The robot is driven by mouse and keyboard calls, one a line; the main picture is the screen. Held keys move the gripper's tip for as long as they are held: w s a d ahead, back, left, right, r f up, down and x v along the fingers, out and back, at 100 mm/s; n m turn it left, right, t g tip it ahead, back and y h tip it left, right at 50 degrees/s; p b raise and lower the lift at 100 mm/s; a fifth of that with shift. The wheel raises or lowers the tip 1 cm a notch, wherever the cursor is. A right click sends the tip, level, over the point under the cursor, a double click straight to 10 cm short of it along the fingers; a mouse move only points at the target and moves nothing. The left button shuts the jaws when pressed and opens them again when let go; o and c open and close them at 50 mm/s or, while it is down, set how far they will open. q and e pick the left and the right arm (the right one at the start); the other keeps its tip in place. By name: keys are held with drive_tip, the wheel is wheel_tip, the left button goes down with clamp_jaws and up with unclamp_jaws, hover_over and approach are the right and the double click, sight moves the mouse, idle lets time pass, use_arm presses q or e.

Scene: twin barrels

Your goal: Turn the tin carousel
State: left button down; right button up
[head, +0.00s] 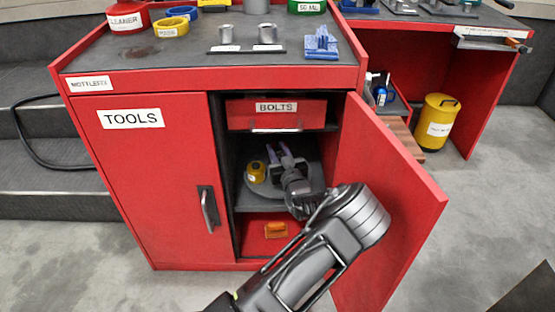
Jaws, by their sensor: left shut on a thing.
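The tin carousel (312,182) is a round grey turntable on a shelf inside the red cabinet. Its right cabinet door stands open. A yellow tin (256,172) stands on the left of the carousel. My left gripper (280,156) reaches over the carousel from the front right, with purple parts showing at its fingertips. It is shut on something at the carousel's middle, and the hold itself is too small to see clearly. My arm and wrist hide the carousel's front right. My right gripper is not in view.
The open red door (380,200) stands close to the right of my arm. A red BOLTS drawer (276,113) is above the carousel. An orange object (276,229) lies below. The closed TOOLS door (150,180) is at left. A yellow bin (437,122) stands further right.

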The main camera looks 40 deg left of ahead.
use_arm(q)
drive_tip(key=shift+n+g+y+b, duration=0.3)
drive_tip(key=shift+n+g+y, duration=0.25)
drive_tip(key=shift+g, duration=0.25)
drive_tip(key=shift+r, duration=0.1)
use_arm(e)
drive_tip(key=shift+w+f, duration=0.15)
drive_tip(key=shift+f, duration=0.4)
use_arm(q)
drive_tip(key=c, duration=1.1)
unclamp_jaws()
drive_tip(key=p+v, duration=0.3)
drive_tip(key=v, duration=0.4)
drive_tip(key=shift+s, duration=0.1)
drive_tip(key=shift+s+d, duration=0.15)
drive_tip(key=shift+d, duration=0.15)
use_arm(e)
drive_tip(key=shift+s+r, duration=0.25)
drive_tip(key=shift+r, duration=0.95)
